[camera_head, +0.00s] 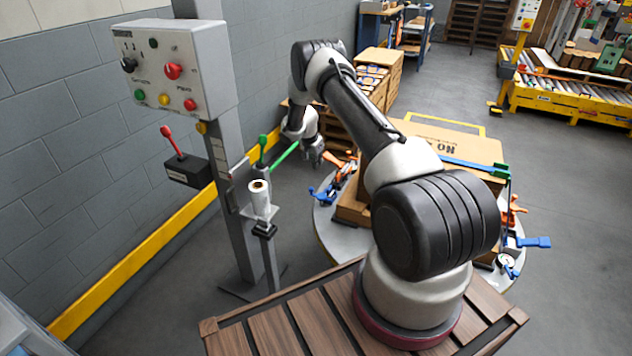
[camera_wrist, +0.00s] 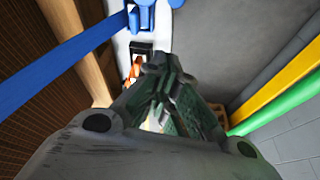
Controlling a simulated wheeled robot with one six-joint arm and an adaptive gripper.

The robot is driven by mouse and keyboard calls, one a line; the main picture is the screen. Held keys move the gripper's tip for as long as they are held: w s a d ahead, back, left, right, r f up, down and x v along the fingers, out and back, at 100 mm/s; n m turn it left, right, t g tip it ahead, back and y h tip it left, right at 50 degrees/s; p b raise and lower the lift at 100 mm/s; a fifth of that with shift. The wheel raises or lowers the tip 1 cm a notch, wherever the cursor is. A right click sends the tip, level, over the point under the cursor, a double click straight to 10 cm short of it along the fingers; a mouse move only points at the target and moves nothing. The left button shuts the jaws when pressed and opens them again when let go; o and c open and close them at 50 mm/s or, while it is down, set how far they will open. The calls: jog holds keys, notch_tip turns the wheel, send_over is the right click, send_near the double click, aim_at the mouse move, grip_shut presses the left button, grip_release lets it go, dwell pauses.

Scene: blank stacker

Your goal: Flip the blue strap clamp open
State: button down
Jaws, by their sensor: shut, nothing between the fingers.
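A blue strap clamp (camera_head: 324,194) sits on the left rim of the round grey turntable (camera_head: 330,232), beside the box stack. Blue clamp parts (camera_wrist: 143,16) show at the top of the wrist view, just beyond my fingers. Another blue clamp handle (camera_head: 534,242) sticks out on the turntable's right side. A blue strap (camera_head: 468,164) crosses the carton and also runs along the left of the wrist view (camera_wrist: 60,70). My gripper (camera_head: 316,158) is shut and empty, above and slightly left of the left blue clamp. In the wrist view its fingertips (camera_wrist: 156,66) appear apart from the blue parts.
Orange clamps (camera_head: 338,160) sit close to the blue one. The carton (camera_head: 425,140) stands on a wooden pallet. Floor at right is clear.

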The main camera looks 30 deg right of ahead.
jog(key=x, duration=1)
jog(key=shift+s+f, duration=0.1)
jog(key=shift+s+a, duration=0.4)
jog(key=shift+a, duration=0.5)
jog(key=shift+s+a, duration=0.45)
jog(key=shift+a, duration=0.4)
